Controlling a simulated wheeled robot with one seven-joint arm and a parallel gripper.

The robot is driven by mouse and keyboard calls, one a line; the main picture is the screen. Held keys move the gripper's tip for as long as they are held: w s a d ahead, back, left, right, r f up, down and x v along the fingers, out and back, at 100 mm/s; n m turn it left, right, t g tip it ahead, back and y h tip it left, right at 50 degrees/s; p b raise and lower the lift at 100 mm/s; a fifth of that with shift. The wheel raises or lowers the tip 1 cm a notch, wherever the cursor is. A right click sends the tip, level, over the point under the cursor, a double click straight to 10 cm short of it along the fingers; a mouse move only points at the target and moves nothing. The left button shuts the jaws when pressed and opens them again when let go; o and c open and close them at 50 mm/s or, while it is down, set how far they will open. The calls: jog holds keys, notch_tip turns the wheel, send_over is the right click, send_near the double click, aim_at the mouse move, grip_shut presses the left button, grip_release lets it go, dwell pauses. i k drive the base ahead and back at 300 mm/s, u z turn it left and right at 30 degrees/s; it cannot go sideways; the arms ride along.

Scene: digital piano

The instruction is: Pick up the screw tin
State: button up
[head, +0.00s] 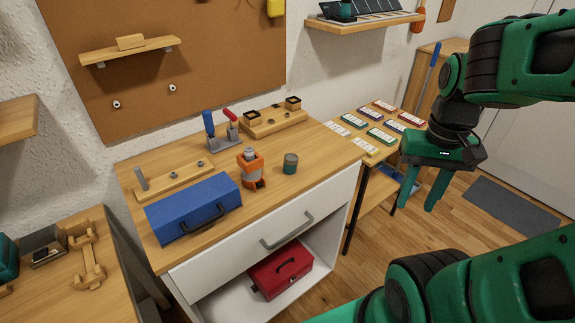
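A small round grey-green tin (290,163) stands upright on the wooden workbench top (310,150), right of an orange and grey device (252,169). It looks like the screw tin, but no label is readable. My gripper (421,196) is in the air at the right, well apart from the tin. Its two green fingers point down and are spread, with nothing between them.
A blue toolbox (194,208) lies left of the orange device. Red and blue-handled tools (222,130) and a wooden block with dark cups (273,118) stand behind.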

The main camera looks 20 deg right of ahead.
aim_at(290, 162)
jog(key=z, duration=0.5)
jog(key=k, duration=0.35)
jog(key=z, duration=0.75)
